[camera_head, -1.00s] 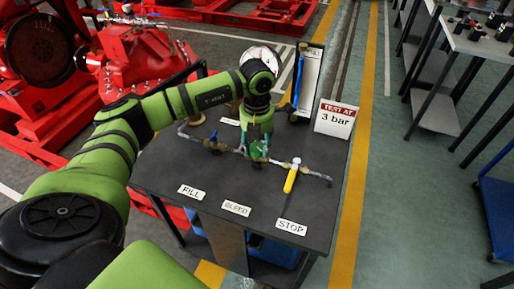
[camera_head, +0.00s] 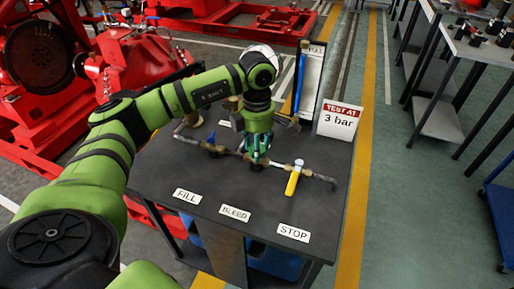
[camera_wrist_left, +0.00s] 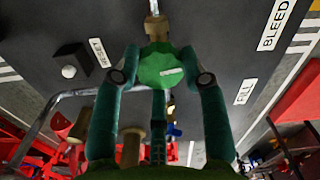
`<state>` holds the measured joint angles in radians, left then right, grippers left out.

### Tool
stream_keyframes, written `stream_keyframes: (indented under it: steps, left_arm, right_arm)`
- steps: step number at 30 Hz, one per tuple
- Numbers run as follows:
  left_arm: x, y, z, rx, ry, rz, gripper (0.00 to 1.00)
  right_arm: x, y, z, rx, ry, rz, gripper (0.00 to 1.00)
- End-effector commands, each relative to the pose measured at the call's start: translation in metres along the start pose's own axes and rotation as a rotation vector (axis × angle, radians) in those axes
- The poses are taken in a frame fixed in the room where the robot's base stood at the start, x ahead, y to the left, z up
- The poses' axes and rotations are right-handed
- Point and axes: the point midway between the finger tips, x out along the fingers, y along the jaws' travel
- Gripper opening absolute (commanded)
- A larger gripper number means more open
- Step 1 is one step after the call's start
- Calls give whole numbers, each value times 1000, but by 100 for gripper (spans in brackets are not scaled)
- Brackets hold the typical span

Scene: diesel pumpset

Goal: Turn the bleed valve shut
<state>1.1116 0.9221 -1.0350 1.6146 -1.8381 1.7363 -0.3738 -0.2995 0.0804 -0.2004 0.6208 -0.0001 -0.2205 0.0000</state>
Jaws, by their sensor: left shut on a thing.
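The bleed valve has a green round knob with a pale mark, clear in the left wrist view (camera_wrist_left: 162,67), on a brass body (camera_wrist_left: 156,28) in the pipe. My left gripper (camera_head: 257,150) comes down from above on the middle of the pipe. In the head view the fingers hide most of the knob. The BLEED label (camera_head: 235,214) lies on the bench in front. My right gripper is not in view.
On the same pipe are a blue-handled valve (camera_head: 212,142) to the left and a yellow-handled valve (camera_head: 293,181) to the right. The bench front (camera_head: 262,205) is clear apart from labels.

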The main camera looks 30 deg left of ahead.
Motion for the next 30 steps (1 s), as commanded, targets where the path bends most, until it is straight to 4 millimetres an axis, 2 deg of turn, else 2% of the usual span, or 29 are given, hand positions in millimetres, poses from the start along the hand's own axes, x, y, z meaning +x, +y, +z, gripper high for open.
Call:
stream_keyframes:
  steps: [12,27,28,29,30]
  left_arm:
    - [1,0,-1,168,4,-3,10]
    - [0,0,-1,185,4,-2,10]
    - [0,0,-1,185,4,-2,47]
    - [0,0,-1,185,4,-2,59]
    - [0,0,-1,185,4,-2,67]
  right_arm:
    - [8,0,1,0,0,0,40]
    - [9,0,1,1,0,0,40]
    - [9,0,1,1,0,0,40]
    - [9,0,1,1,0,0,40]
    - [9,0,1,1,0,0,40]
